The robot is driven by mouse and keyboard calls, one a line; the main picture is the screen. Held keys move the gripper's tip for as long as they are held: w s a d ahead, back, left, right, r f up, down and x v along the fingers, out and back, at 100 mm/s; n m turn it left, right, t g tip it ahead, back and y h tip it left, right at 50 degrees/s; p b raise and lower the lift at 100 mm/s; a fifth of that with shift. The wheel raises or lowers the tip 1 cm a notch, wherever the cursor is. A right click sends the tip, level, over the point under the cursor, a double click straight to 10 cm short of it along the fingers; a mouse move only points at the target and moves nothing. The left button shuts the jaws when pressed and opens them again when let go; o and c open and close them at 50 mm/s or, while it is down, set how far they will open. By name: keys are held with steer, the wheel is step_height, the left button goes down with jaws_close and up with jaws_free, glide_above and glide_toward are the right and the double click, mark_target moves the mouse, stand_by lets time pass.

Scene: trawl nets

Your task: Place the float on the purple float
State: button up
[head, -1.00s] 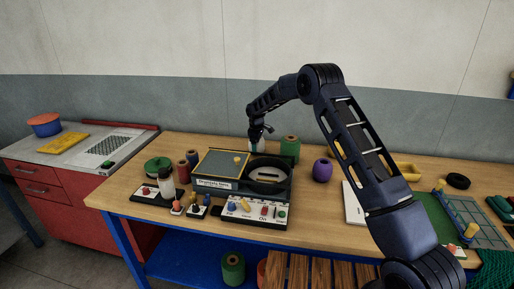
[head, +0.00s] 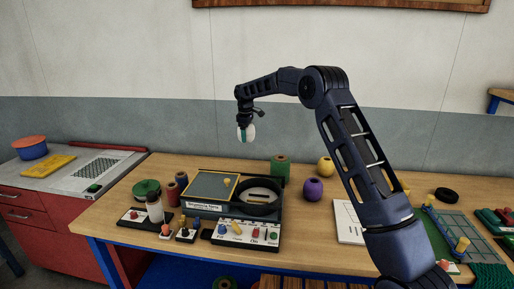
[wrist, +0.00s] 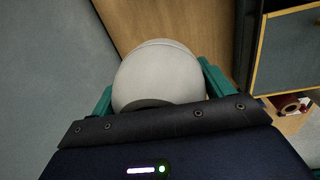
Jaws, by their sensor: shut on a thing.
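My gripper (head: 244,131) is shut on a white float (head: 250,133) and holds it in the air above the back of the table. In the wrist view the white float (wrist: 160,72) sits between the two teal fingers, its lower part hidden by the gripper body. The purple float (head: 313,189) stands on the table to the right of and below my gripper, well apart from it. Its top is bare, with a dark hole.
A yellow float (head: 326,167) stands behind the purple float. The black device with a round basin (head: 259,197) is in front. A white sheet (head: 349,222) lies to the right of the purple float, near my arm.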

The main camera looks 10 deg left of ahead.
steer(key=s+d+r, duration=0.3)
steer(key=d, duration=0.6)
steer(key=s+d+r, duration=0.3)
steer(key=d, duration=0.5)
steer(key=s+d+r, duration=0.3)
steer(key=d+r, duration=0.1)
steer(key=d, duration=0.5)
steer(key=m, duration=0.1)
glide_above(315, 180)
steer(key=f, duration=1.9)
steer(key=shift+s+a+f, duration=0.1)
steer(key=shift+s+f, duration=0.15)
steer(key=shift+f, duration=0.15)
steer(key=o, duration=1)
